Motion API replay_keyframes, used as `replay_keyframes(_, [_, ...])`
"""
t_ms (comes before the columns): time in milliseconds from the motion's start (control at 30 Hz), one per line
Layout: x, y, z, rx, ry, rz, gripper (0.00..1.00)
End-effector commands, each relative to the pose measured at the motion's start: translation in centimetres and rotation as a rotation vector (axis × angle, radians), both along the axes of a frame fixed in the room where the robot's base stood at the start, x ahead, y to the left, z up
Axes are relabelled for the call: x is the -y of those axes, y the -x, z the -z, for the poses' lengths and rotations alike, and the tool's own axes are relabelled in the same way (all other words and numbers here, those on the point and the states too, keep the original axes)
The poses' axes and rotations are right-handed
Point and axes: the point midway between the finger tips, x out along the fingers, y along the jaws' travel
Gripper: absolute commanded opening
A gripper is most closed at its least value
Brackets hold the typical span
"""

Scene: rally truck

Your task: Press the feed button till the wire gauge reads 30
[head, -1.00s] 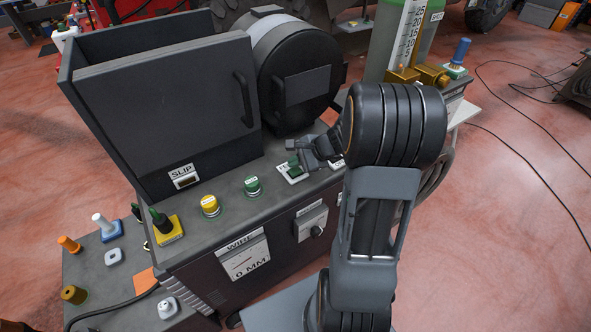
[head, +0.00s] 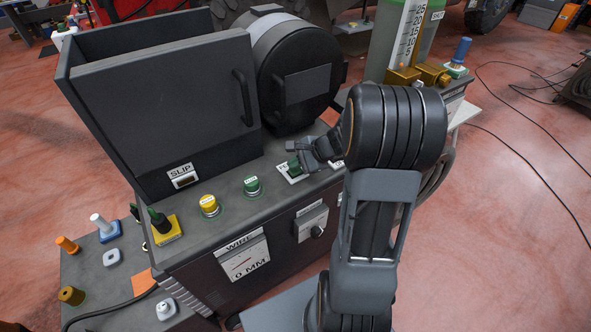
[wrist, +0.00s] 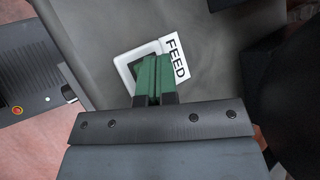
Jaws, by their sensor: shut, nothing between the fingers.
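The feed control has a white square plate with a FEED label (wrist: 174,60) in the wrist view. In the head view its plate (head: 284,173) is on the grey machine top, right of the green button. My gripper (wrist: 153,62) is shut and empty, its green fingertips together over the plate's dark centre. In the head view my gripper (head: 293,168) points down at this plate. The fingertips hide most of the button, and I cannot tell whether they touch it or press it in. The wire gauge (head: 243,262) on the machine's front reads 0 MM.
A green button (head: 252,186), a yellow button (head: 209,205) and a dark green lever on a yellow base (head: 161,224) stand to the left. A SLIP display (head: 184,177) is behind them. A black drum (head: 307,90) stands close behind the feed plate.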

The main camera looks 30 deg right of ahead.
Motion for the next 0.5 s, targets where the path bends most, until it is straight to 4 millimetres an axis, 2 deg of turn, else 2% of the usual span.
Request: replay_keyframes(500, [0.0, 0.0, 0.44, 0.0, 0.0, 0.0, 0.0])
